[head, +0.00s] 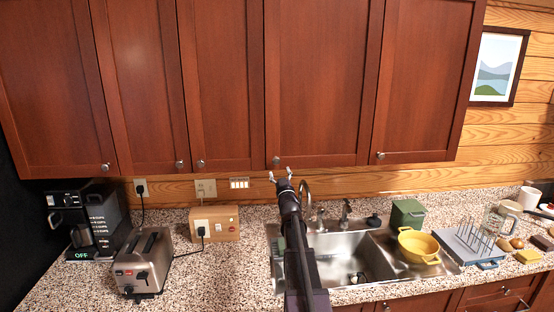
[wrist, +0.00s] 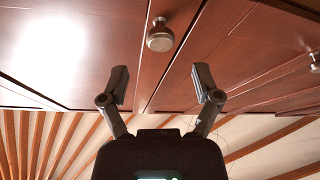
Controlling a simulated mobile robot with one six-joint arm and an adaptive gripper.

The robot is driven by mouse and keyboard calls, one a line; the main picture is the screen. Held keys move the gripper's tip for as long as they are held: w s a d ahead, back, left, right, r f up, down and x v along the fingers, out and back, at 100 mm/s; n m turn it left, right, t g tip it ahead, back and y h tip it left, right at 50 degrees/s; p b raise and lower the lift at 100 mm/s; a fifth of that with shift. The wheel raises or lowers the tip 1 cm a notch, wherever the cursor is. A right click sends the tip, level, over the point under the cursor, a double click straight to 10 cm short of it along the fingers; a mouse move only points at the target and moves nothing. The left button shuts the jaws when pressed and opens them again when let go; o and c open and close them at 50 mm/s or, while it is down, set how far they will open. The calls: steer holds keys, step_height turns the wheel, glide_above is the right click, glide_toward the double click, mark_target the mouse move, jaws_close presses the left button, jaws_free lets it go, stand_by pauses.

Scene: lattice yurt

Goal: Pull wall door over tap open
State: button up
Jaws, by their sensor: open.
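The wall door over the tap (head: 318,80) is a reddish-brown panel in the row of wall cupboards and looks shut. Its round metal knob (head: 276,160) sits at its lower left corner. The tap (head: 306,190) rises behind the sink, just right of my arm. My gripper (head: 281,174) is raised just below the knob, open and empty. In the wrist view my gripper (wrist: 161,82) has its fingers spread wide, and a knob (wrist: 160,38) shows beyond the fingertips, centred between them and not touched. The contact side of the fingers is clear.
Neighbouring cupboard doors (head: 222,80) have knobs close by. Below are a sink (head: 345,262), a toaster (head: 142,265), a coffee maker (head: 88,225), a yellow colander (head: 419,245) and a dish rack (head: 470,246). The air in front of the doors looks free.

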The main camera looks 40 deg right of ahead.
mark_target(277, 162)
steer(key=p+x, duration=0.2)
steer(key=x, duration=0.4)
steer(key=shift+w+d+r, duration=0.1)
steer(key=shift+w+d, duration=0.1)
steer(key=shift+w, duration=0.15)
jaws_close()
steer(key=shift+d, duration=0.15)
steer(key=shift+s, duration=0.2)
